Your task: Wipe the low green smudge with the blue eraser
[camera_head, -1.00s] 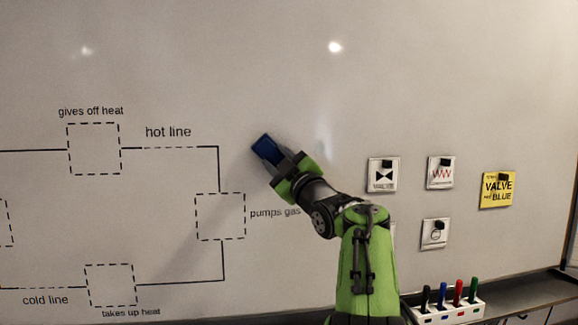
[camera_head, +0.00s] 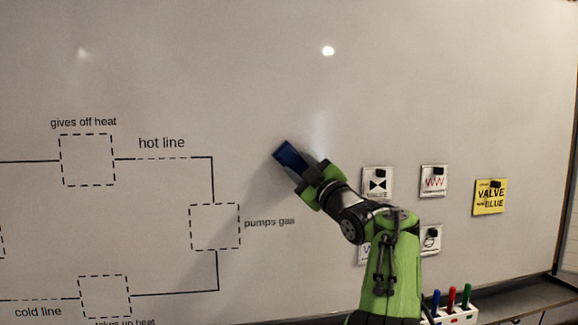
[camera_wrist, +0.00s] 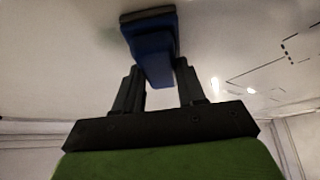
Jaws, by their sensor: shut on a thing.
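My gripper (camera_head: 308,174) is shut on the blue eraser (camera_head: 288,154) in front of the whiteboard (camera_head: 200,60), right of the "hot line" label. In the wrist view the blue eraser (camera_wrist: 152,50) sits between the two dark fingers, its dark pad facing the board. I cannot tell whether the pad touches the board. My arm hides part of the lower board.
A diagram with dashed boxes (camera_head: 214,226) fills the left. Symbol cards (camera_head: 433,181) and a yellow note (camera_head: 490,197) hang on the right. A white marker holder (camera_head: 458,315) with upright markers stands on the ledge (camera_head: 520,297) at lower right. The upper board is clear.

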